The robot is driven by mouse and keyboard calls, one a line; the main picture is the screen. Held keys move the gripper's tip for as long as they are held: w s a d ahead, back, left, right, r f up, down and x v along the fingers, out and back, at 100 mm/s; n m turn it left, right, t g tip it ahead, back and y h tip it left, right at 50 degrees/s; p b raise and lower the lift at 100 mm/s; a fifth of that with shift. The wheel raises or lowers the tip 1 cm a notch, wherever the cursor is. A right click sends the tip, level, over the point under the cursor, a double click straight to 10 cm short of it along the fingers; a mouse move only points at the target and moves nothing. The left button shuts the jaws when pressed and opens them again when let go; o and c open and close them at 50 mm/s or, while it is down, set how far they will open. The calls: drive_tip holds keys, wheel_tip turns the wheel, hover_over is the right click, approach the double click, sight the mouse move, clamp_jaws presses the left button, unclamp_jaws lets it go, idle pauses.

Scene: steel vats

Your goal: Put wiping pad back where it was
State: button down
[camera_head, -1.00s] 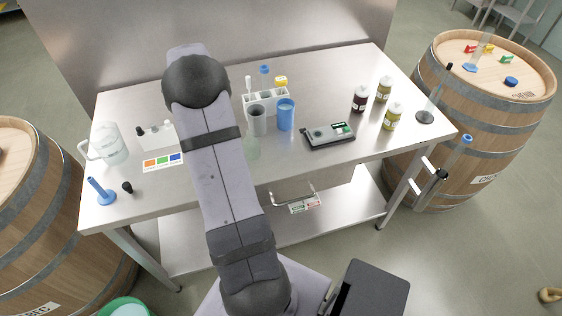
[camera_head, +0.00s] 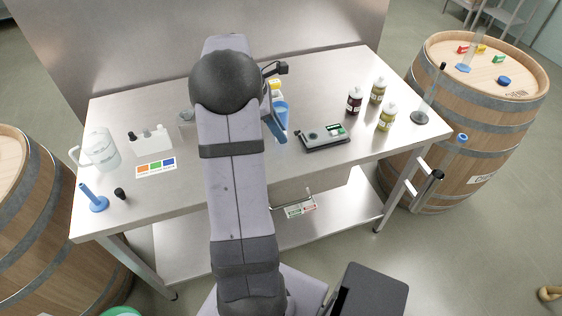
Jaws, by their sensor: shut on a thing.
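I cannot clearly make out the wiping pad. My gripper is hidden behind my own arm, which stands over the middle of the table (camera_head: 325,85). A slanted blue piece (camera_head: 274,126) shows just right of the arm, in front of the blue cup (camera_head: 282,109). I cannot tell whether this piece is the pad. What the fingers hold is hidden.
A black-topped tester (camera_head: 325,138) and several bottles (camera_head: 386,117) stand at right. A jug (camera_head: 100,150), a small white rack (camera_head: 152,142), a colour card (camera_head: 156,167) and a blue stand (camera_head: 95,199) are at left. Barrels (camera_head: 475,120) flank the table.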

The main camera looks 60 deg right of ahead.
drive_tip(key=n+h, duration=0.1)
drive_tip(key=n, duration=0.1)
drive_tip(key=shift+w+d+n+t, duration=0.1)
drive_tip(key=shift+d+n+t, duration=0.05)
drive_tip(key=shift+n+t, duration=0.2)
drive_tip(key=shift+f+p, duration=1.1)
drive_tip(key=shift+f, duration=3.9)
drive_tip(key=shift+f, duration=0.15)
drive_tip(key=c, duration=1.6)
unclamp_jaws()
drive_tip(key=b+v, duration=0.3)
drive_tip(key=v, duration=0.9)
